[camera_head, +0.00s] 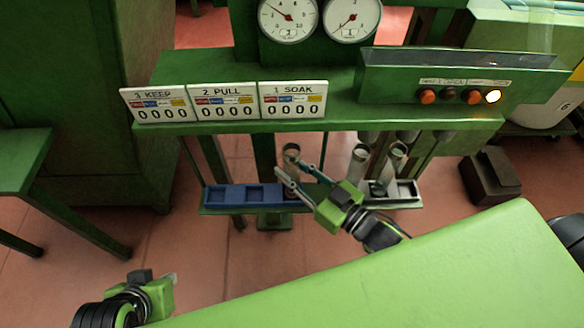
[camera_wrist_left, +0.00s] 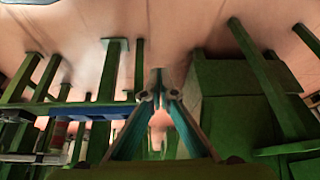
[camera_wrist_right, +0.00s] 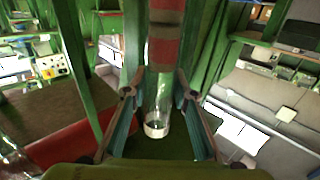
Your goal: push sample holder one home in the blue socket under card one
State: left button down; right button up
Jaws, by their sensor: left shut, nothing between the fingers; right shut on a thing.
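Sample holder one, a clear tube with a pale rim (camera_head: 291,150), stands roughly upright at the right end of the blue socket tray (camera_head: 228,205), below card one (camera_head: 293,98), marked "1 SOAK". In the right wrist view the tube (camera_wrist_right: 160,85) shows a pale ring and red bands between the fingers. My right gripper (camera_head: 297,172) is shut on it. Its lower end is partly hidden, so I cannot tell how deep it sits. My left gripper (camera_head: 168,282) is shut and empty at lower left; its fingertips meet in the left wrist view (camera_wrist_left: 158,97).
Two more holders (camera_head: 358,156) (camera_head: 395,157) stand at the pale tray (camera_head: 408,192) on the right. Cards two (camera_head: 227,101) and three (camera_head: 158,104) stand on the green shelf above. A button panel (camera_head: 460,85) with one lit lamp is at upper right. A green surface (camera_head: 420,270) fills the front right.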

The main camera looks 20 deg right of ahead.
pick_arm(q)
jog(key=shift+w+d+r+t, duration=0.1)
jog(key=shift+w+r+t, duration=0.1)
jog(key=shift+w, duration=0.2)
jog(key=shift+w+d+r+t, duration=0.1)
jog(key=shift+w+t, duration=0.1)
jog(key=shift+w, duration=0.2)
pick_arm(e)
jog(key=shift+f, duration=0.25)
jog(key=o, duration=1.2)
pick_arm(q)
jog(key=shift+d, duration=0.1)
jog(key=shift+f, duration=0.1)
pick_arm(e)
jog(key=shift+s, duration=0.1)
jog(key=shift+s+d+f, duration=0.1)
jog(key=shift+s+d, duration=0.1)
jog(key=shift+s, duration=0.1)
jog(key=v, duration=1.1)
